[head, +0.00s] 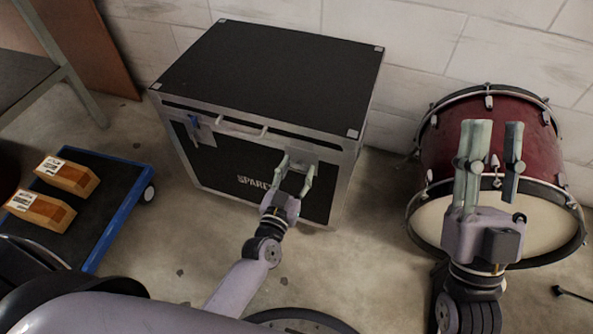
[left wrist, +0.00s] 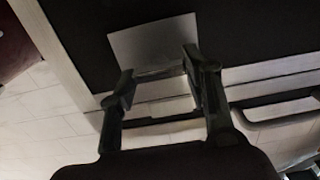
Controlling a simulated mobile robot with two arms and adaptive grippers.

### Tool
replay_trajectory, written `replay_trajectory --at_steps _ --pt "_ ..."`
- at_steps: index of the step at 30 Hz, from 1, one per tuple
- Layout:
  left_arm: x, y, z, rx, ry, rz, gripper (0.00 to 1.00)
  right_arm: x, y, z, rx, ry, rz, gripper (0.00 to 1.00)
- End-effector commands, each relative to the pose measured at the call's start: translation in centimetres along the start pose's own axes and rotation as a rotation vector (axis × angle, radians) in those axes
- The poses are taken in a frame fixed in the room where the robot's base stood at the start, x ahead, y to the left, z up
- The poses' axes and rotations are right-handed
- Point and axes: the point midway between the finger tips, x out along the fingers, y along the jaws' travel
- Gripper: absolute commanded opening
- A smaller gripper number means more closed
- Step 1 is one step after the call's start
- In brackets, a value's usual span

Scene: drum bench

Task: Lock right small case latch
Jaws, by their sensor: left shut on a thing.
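The black case (head: 270,75) with silver edges stands on the floor against the wall, and its lid looks down. The right small latch, with its grey plate (head: 318,153), is on the right part of the case front. My left gripper (head: 297,168) is at this latch, its fingers on either side and closed on it. In the left wrist view the grey latch plate (left wrist: 155,42) shows beyond the fingertips (left wrist: 158,82); the latch piece between them is dark and partly hidden. My right gripper (head: 494,135) is open and empty, in front of the drum.
A red bass drum (head: 440,145) stands at right. Bare floor lies between dolly and case.

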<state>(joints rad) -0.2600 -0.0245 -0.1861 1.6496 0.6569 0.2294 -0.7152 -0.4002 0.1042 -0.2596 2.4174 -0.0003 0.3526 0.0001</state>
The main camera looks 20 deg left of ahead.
Motion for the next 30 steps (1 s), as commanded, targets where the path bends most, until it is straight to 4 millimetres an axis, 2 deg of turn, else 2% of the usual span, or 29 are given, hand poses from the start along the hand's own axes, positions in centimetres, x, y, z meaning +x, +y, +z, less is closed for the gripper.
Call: replay_trajectory --at_steps 8,17,24,30 --pt "0.0 0.0 0.0 -0.025 0.000 0.000 0.17 0.1 0.0 0.4 0.000 -0.024 0.000 0.30" --pt "0.0 -0.1 -0.1 -0.192 -0.001 0.001 0.17 -0.3 0.5 4.0 -0.009 -0.234 0.009 0.30" --pt "0.0 -0.2 -0.1 -0.412 -0.001 0.000 0.17 -1.5 1.0 7.5 -0.018 -0.441 0.019 0.30" --pt "0.0 -0.3 0.0 -0.603 -0.001 0.001 0.17 -2.8 1.3 9.4 -0.022 -0.565 0.026 0.30"
